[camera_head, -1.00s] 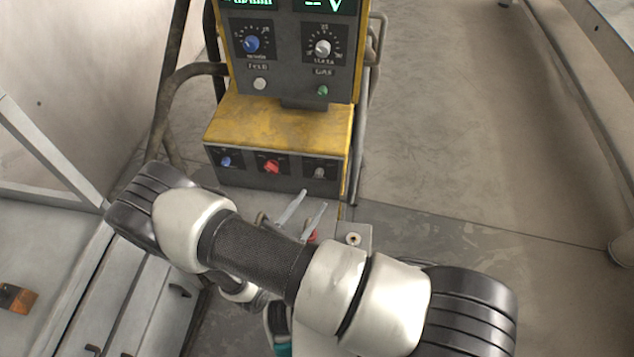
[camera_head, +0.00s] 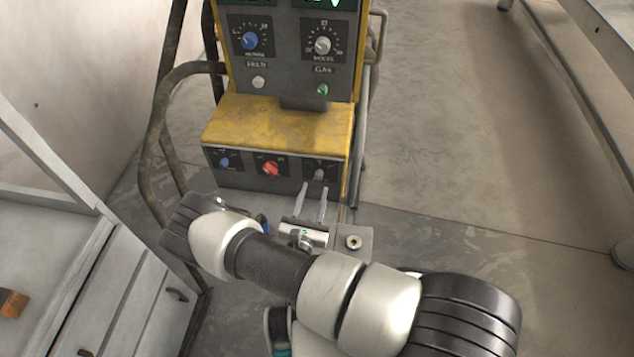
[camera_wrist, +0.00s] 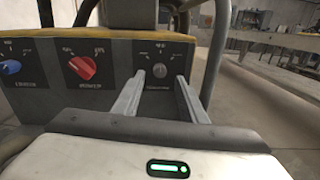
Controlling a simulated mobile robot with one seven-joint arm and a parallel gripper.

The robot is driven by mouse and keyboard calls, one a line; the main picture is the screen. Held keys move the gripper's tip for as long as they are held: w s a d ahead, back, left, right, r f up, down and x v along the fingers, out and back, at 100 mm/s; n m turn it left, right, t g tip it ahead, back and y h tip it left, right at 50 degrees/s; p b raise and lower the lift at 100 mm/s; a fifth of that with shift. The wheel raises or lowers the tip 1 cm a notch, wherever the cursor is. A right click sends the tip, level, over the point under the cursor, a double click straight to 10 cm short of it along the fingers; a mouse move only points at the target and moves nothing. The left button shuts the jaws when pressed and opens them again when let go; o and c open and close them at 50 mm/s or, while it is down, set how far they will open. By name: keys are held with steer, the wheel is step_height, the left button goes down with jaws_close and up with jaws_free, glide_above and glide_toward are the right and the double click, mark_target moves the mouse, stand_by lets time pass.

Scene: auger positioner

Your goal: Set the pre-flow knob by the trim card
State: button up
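The yellow machine's lower panel carries a blue knob (camera_head: 224,162), a red knob (camera_head: 270,168) and a small grey knob (camera_head: 319,174). Their labels are too small to read surely in the head view. In the wrist view the red knob (camera_wrist: 84,67) looks labelled "POWER"; the grey knob's (camera_wrist: 159,71) label is not clear. I cannot tell which knob is pre-flow. No trim card can be made out. My gripper (camera_head: 313,188) is open and empty, just in front of the grey knob. In the wrist view its fingertips (camera_wrist: 160,79) lie either side of that knob, apparently without gripping it.
The upper panel has a blue dial (camera_head: 250,41), a grey dial (camera_head: 323,45) and two small buttons. Metal tube rails (camera_head: 158,110) flank the machine. A grey cabinet (camera_head: 130,290) stands at the left. The floor to the right (camera_head: 470,150) is clear.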

mark_target(318, 178)
steer(key=x, duration=0.5)
jaws_close()
